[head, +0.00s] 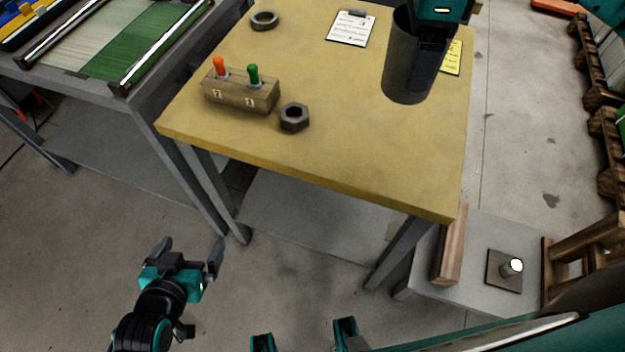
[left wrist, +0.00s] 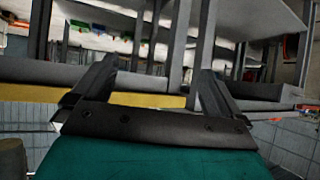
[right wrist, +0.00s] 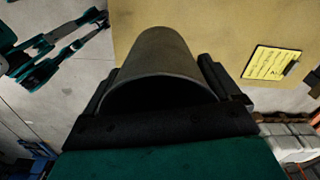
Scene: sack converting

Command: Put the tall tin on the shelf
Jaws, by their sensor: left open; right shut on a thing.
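The tall tin (head: 401,68) is a dark grey upright cylinder at the back right of the yellow tabletop (head: 330,90). My right gripper (head: 432,42) is shut on its upper wall, as the right wrist view also shows with the tin (right wrist: 165,55) between the fingers. I cannot tell whether the tin's base touches the tabletop. My left gripper (head: 190,252) is open and empty, low over the floor in front of the table. A grey shelf board (head: 300,210) shows under the yellow table, partly hidden by the tabletop.
A low grey surface (head: 440,300) at right holds a plank (head: 450,248) and a pegged plate (head: 504,272).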

